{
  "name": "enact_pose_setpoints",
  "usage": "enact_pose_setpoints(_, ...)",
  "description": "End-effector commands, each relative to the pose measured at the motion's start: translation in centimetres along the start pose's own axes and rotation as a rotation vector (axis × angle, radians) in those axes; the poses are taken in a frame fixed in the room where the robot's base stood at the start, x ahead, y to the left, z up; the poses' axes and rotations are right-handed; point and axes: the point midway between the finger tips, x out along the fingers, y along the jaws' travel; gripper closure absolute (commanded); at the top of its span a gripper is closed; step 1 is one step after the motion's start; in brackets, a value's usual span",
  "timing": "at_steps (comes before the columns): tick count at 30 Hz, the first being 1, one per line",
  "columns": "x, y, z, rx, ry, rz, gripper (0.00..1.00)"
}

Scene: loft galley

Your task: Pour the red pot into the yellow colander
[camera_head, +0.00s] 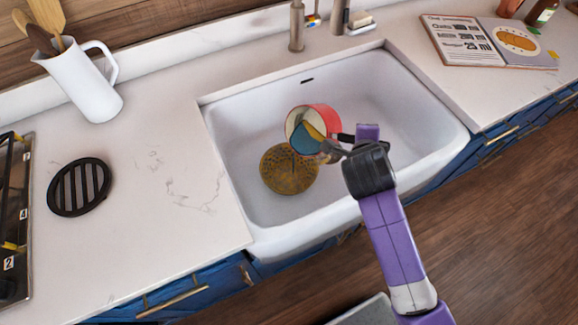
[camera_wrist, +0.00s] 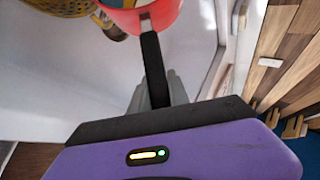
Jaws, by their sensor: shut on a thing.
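The red pot (camera_head: 332,113) is held over the sink, tipped on its side with its mouth facing left. A teal and a yellow patch show inside it; I cannot tell what they are. My gripper (camera_head: 334,149) is shut on the pot's black handle, which runs between the fingers in the wrist view (camera_wrist: 152,65). The pot's red wall (camera_wrist: 165,14) shows at the top there. The yellow colander (camera_head: 286,180) sits in the sink, below and left of the pot. Its rim also shows in the wrist view (camera_wrist: 62,5). The pot's mouth partly overlaps the colander's far edge in the head view.
The white sink (camera_head: 385,85) has raised walls around the colander, with a faucet (camera_head: 297,25) behind. A white pitcher (camera_head: 82,85) with wooden utensils and a black trivet (camera_head: 79,187) stand on the left counter. An open book (camera_head: 487,42) lies on the right.

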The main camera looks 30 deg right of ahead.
Motion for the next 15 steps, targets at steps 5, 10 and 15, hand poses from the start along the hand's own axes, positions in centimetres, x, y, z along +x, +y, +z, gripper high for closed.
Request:
enact_pose_setpoints(5, -0.18, -0.07, 0.22, -0.005, 0.005, -0.017, 1.00)
enact_pose_setpoints(10, -0.29, -0.01, 0.31, -0.010, 0.013, -0.027, 1.00)
enact_pose_setpoints(15, -0.39, 0.05, 0.40, -0.014, 0.018, -0.036, 1.00)
